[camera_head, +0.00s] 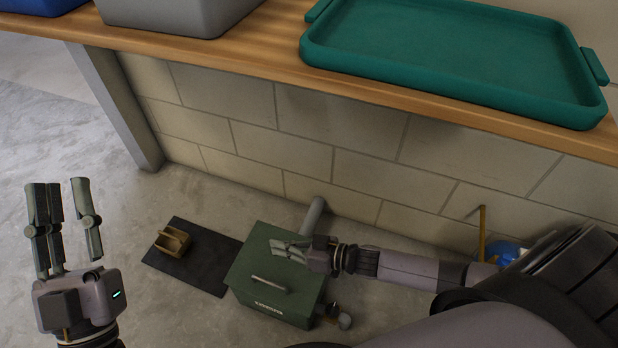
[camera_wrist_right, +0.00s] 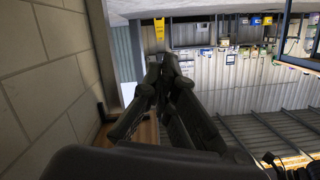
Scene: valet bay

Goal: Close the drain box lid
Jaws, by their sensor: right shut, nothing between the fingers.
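The drain box (camera_head: 310,303) is a dark green box on the floor by the wall. Its green lid (camera_head: 248,262), with a pale bar handle (camera_head: 269,285), lies over the top and looks down; I cannot tell whether it is fully seated. My right gripper (camera_head: 279,249) is shut and empty, over the far right part of the lid; contact with it cannot be told. In the right wrist view the fingers (camera_wrist_right: 163,70) come together with nothing between them. The drain box is not visible there. My left gripper (camera_head: 67,190) is open and empty, well left of the box.
A black mat (camera_head: 205,277) with a tan holder (camera_head: 173,241) lies left of the box. A grey pipe (camera_head: 313,214) runs behind it. Above is a wooden bench (camera_head: 240,65) with a green tray (camera_head: 440,55) and a grey bin (camera_head: 180,15). A blue object (camera_head: 507,252) sits to the right.

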